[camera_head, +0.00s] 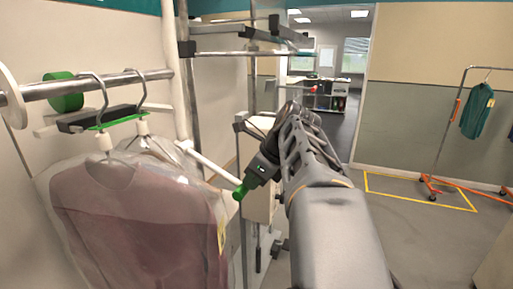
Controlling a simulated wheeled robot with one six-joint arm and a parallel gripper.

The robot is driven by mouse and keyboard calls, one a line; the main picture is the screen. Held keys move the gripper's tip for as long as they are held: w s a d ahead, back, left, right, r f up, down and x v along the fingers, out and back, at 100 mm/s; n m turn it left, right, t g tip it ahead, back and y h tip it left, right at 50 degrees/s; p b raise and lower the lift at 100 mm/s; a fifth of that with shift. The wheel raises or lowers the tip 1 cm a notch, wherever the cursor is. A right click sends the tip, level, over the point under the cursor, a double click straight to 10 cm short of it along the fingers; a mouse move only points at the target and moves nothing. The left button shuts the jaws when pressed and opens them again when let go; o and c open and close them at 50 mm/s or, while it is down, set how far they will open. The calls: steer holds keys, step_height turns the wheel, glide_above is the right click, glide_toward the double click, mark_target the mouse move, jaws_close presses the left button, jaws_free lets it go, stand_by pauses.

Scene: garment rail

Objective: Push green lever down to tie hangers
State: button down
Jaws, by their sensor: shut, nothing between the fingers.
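Two metal hanger hooks (96,90) hang on the horizontal rail (95,82) at the left, above clear-bagged garments (135,215). A dark bar with a thin green strip (118,120) lies across the hooks. A white rod (208,161) slopes down to the right from the post. A green knob-like piece (240,191) shows by its lower end, right at the tip of my gripper (248,183). I cannot tell whether this piece belongs to the rod or to my gripper. My gripper is shut and empty, pointing down and left, right of the garments.
A green cylinder (65,92) sits behind the rail. A white upright post (176,70) and metal frame bars (235,53) stand behind. A rack with a teal shirt (477,112) stands far right by yellow floor tape (420,201). The floor at right is mostly open.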

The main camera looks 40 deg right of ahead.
steer(key=shift+f, duration=0.65)
steer(key=shift+s, duration=0.1)
steer(key=p+v, duration=0.4)
steer(key=v, duration=1.1)
steer(key=shift+d, duration=0.15)
